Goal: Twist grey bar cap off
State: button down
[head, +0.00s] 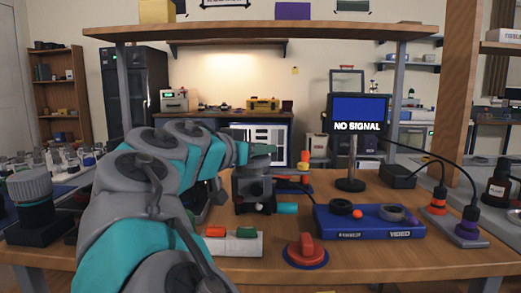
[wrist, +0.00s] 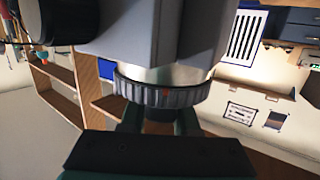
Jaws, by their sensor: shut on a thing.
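A dark grey block-like device (head: 254,186) stands on the wooden table, with a teal piece sticking out at its lower right. My gripper (head: 262,150) is at the top of the device, small and partly hidden in the head view. In the wrist view, a grey ribbed cap (wrist: 165,95) with a small red mark sits against a shiny metal collar (wrist: 165,73) under a large grey body. My gripper's fingers (wrist: 158,119) are shut around a dark bar (wrist: 158,127) at the cap's end. The bar is mostly in shadow.
A red knob (head: 306,250) and a white strip with red and green bars (head: 245,245) are in front of the device. A blue box (head: 370,224) and a monitor reading "NO SIGNAL" (head: 357,113) are to its right. A large ribbed knob (head: 30,187) is at left.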

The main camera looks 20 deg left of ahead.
jog(key=shift+f+n+y+b, duration=0.2)
jog(key=shift+n+y+b, duration=0.3)
jog(key=shift+y+b, duration=0.25)
jog(key=shift+a+r+n+t+y+b, duration=0.1)
jog(key=shift+a+n+t+y+b, duration=0.2)
jog(key=shift+n+y+b, duration=0.35)
jog(key=shift+r+y, duration=0.15)
jog(key=shift+y, duration=0.25)
jog(key=shift+s+r, duration=0.1)
